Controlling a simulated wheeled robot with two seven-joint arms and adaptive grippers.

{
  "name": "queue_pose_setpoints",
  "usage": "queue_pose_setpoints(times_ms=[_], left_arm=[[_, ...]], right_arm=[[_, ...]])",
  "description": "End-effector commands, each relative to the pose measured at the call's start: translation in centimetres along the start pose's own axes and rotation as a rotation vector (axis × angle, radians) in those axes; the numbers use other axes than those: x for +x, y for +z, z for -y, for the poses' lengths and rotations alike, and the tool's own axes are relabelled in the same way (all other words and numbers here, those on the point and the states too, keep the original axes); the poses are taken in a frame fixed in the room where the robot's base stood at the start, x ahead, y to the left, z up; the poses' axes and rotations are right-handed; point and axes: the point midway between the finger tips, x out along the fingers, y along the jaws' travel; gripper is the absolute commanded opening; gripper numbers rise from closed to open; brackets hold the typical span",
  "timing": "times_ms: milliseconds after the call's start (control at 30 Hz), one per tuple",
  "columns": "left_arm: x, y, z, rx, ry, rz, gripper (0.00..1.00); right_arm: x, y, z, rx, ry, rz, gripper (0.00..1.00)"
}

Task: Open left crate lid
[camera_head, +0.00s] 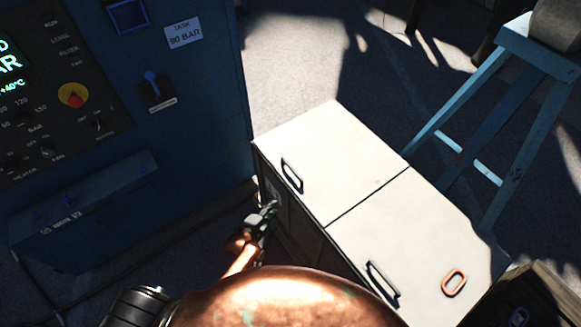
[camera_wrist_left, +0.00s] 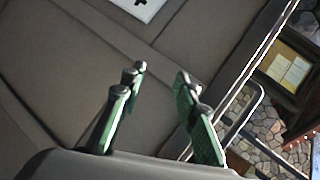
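The crate is a long box with two pale lids. The left lid (camera_head: 335,158) lies shut, with a dark bar handle (camera_head: 292,176) near its front edge. The right lid (camera_head: 425,240) is also shut, with a similar handle (camera_head: 382,284). My left gripper (camera_head: 268,212) is beside the crate's front side, below the left lid's handle. In the left wrist view the green fingers (camera_wrist_left: 160,74) are apart with nothing between them. A handle (camera_wrist_left: 245,118) shows to the right of the fingers, outside the gap. My right gripper is not in view.
An orange oval ring (camera_head: 453,283) lies on the right lid. A blue control cabinet (camera_head: 190,110) stands left of the crate. A blue stool (camera_head: 490,100) stands behind at the right. A wooden box (camera_head: 530,300) is at the lower right.

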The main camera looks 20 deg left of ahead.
Motion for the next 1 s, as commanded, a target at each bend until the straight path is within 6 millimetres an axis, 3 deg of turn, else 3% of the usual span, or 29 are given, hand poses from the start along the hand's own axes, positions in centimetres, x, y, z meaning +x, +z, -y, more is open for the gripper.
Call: queue_pose_setpoints(times_ms=[33, 100, 200, 300, 467, 800, 1000], left_arm=[[0.1, -1.5, 4.7, 0.079, -0.068, -0.025, 0.29], [0.1, -3.1, 9.1, 0.179, -0.141, -0.045, 0.29], [-0.2, -4.5, 13.3, 0.277, -0.212, -0.057, 0.29], [-0.4, -5.3, 15.3, 0.328, -0.249, -0.061, 0.29], [0.8, -5.7, 16.4, 0.348, -0.264, -0.062, 0.29], [5.7, -6.2, 17.4, 0.345, -0.262, -0.061, 0.29], [6.9, -6.3, 17.8, 0.347, -0.261, -0.061, 0.29]], right_arm=[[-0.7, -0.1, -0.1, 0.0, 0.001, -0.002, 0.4], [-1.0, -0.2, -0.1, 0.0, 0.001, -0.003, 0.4], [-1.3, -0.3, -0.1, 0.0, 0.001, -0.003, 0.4], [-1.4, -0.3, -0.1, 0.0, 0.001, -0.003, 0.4], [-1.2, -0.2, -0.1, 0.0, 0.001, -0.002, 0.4], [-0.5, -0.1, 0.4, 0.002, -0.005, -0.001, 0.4], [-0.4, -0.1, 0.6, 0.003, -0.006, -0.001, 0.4]])
